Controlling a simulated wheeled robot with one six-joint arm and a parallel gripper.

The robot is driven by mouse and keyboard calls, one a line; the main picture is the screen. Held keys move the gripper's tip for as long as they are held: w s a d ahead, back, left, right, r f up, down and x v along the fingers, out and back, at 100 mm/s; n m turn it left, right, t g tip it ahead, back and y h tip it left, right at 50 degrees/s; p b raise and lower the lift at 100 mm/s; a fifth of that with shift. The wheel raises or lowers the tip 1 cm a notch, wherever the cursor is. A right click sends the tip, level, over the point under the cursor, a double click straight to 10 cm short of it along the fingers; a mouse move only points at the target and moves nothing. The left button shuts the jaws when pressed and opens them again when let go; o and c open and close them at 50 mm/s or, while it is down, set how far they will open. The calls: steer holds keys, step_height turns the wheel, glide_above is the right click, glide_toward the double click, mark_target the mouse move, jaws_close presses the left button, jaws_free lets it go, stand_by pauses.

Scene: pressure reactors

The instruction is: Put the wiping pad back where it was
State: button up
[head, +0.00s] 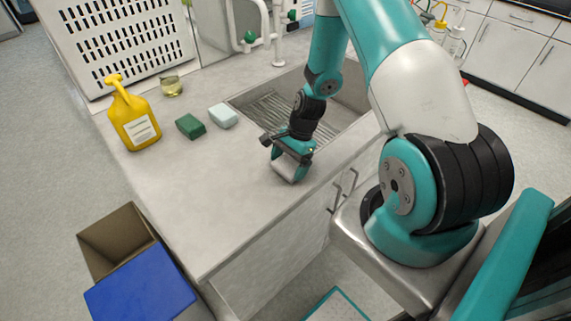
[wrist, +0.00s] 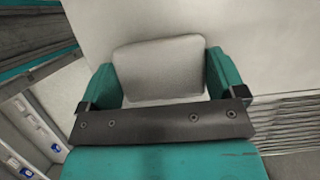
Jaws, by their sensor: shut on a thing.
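My gripper (head: 290,167) points down over the pale counter, in front of the sink. It is shut on a light grey pad (wrist: 158,68), which sits between the two teal fingers in the wrist view. In the head view the pad (head: 285,177) shows as a pale edge at the fingertips, low over the counter near its front edge. I cannot tell whether it touches the surface. A dark green block (head: 190,126) and a pale blue block (head: 222,115) lie side by side on the counter, left of the sink.
A yellow jug (head: 135,122) and a small glass beaker (head: 171,87) stand at the counter's back left. The metal sink (head: 346,103) with a ribbed drainer is behind my gripper. The counter's front left (head: 195,215) is clear. A blue-topped box (head: 140,288) stands on the floor.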

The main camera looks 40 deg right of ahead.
steer(key=shift+f, duration=0.2)
steer(key=o, duration=0.6)
steer(key=shift+r, duration=0.1)
